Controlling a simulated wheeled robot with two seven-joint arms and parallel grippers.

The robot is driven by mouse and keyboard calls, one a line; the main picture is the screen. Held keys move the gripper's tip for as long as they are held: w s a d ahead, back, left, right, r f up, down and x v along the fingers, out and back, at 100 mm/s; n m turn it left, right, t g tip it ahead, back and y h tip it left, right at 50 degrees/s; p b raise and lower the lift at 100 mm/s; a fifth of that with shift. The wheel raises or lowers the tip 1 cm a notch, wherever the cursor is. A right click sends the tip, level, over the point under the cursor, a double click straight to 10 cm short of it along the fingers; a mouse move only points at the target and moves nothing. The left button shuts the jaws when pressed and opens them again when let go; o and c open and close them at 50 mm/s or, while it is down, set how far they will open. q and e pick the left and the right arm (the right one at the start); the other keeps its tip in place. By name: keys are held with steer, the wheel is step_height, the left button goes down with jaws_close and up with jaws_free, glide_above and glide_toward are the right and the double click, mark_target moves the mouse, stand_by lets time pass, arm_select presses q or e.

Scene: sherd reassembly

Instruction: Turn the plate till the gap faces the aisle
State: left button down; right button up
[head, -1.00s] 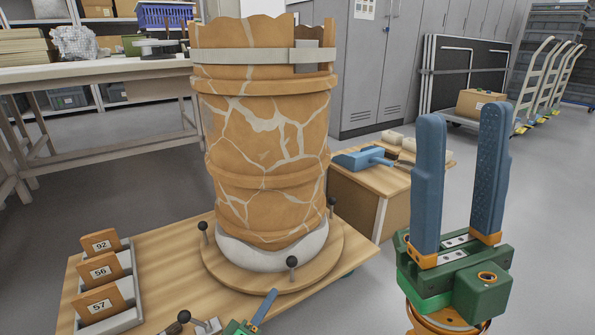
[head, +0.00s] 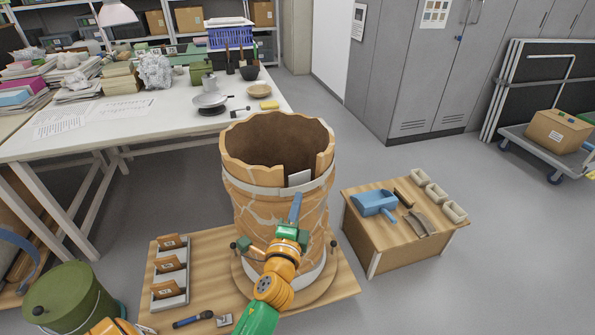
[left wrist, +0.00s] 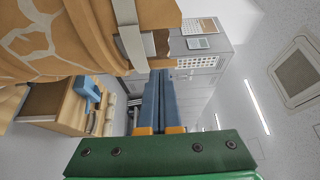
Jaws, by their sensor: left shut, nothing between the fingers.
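The round wooden plate (head: 331,283) lies on a wooden board and carries a tall, patched clay vessel (head: 256,205). Black knobs stand at the plate's left (head: 232,245) and right (head: 333,243); its front is partly hidden by my left arm. The gap (head: 299,177) in the vessel's rim is at its front right, above a pale band; it also shows in the left wrist view (left wrist: 161,43). My left gripper (head: 297,197) is shut and empty, its blue fingers pointing up before the vessel's front, below the gap. I cannot tell whether it touches the vessel. My right gripper is out of view.
A low wooden stand (head: 398,245) with a blue scoop (head: 375,202) is to the right. A rack of numbered sherds (head: 170,272) and a brush (head: 190,321) lie on the board. A green bin (head: 70,298) is at lower left, a worktable (head: 150,130) behind.

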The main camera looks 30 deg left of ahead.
mark_target(290, 182)
arm_select(q)
steer(key=w+a, duration=0.2)
steer(key=w+a+p, duration=0.1)
steer(key=w+a, duration=0.2)
steer(key=shift+a, duration=0.25)
steer(key=shift+s+a, duration=0.2)
steer(key=shift+a, duration=0.05)
